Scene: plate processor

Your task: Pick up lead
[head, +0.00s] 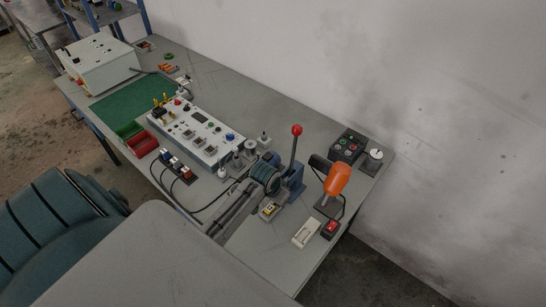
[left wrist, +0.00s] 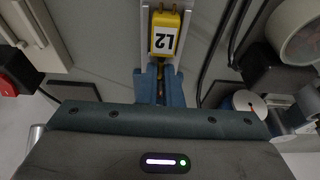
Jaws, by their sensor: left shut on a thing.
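A yellow block labelled L2 (left wrist: 166,32), which looks like the end of the lead, sits in a pale channel at the top of the left wrist view. The fingers hide most of that part. In the head view my left arm reaches over the bench front to the lead, and its fingertips are hard to make out. My right gripper is in neither view.
A red-knobbed lever (head: 297,131) stands just behind the lead, and an orange-handled tool (head: 337,180) to its right. A white control panel (head: 196,131) and a rack of coloured plugs (head: 176,167) lie left. Black cables run across the bench nearby.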

